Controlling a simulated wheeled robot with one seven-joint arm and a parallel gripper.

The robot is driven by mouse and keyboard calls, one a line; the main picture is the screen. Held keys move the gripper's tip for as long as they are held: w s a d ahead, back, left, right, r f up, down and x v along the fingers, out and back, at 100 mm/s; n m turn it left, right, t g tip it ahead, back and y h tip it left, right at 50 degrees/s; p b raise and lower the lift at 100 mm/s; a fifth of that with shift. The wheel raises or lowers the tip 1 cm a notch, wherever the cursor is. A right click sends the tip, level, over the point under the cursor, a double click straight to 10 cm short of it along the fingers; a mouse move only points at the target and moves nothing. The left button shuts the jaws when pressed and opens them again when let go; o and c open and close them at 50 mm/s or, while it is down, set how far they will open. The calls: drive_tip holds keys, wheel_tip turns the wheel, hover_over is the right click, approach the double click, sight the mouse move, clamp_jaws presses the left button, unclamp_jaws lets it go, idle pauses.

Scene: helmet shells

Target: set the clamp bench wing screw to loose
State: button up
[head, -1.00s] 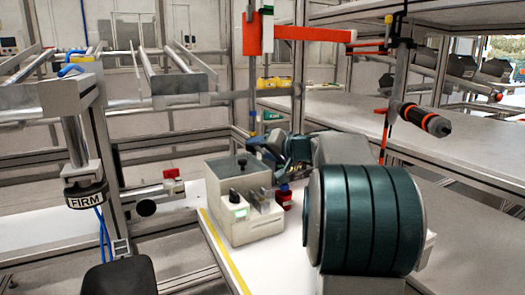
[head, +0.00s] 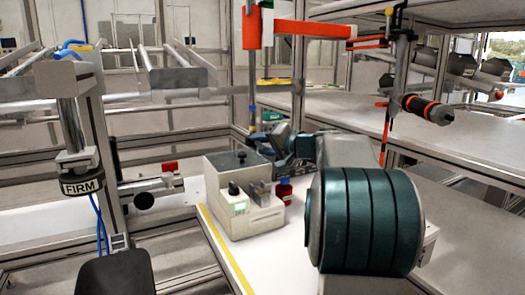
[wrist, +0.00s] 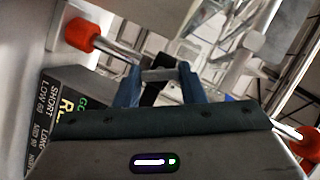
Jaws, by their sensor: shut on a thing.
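In the wrist view my gripper (wrist: 160,78) has its two blue fingers on either side of a small grey bar, which looks like the wing screw (wrist: 160,74). A dark piece shows just below the bar, between the fingers. In the head view my gripper (head: 262,139) is small, behind the grey bench-top box (head: 245,200), and its fingertips are hard to make out. The wing screw cannot be told apart there, and whether it sits tight or loose cannot be read.
A red-capped part (head: 284,190) stands right of the box on the white table (head: 222,245). An orange arm (head: 310,30) hangs above. A clamp labelled FIRM (head: 83,188) is at left. The wrist view shows a lettered sign (wrist: 60,110) and an orange-red cylinder (wrist: 80,35).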

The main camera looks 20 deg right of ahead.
drive_tip(key=m+b, duration=0.1)
drive_tip(key=m+t+b, duration=0.1)
drive_tip(key=m, duration=0.1)
drive_tip(key=m+y+b, duration=0.1)
drive_tip(key=m, duration=0.1)
drive_tip(key=shift+f+t, duration=0.25)
drive_tip(key=shift+t, duration=0.05)
idle(0.4)
drive_tip(key=o, duration=1)
drive_tip(key=shift+r, duration=0.1)
drive_tip(key=p+v, duration=0.1)
drive_tip(key=v, duration=1.3)
drive_tip(key=shift+f+p, duration=0.3)
drive_tip(key=shift+p, duration=0.1)
drive_tip(key=shift+w+d, duration=0.1)
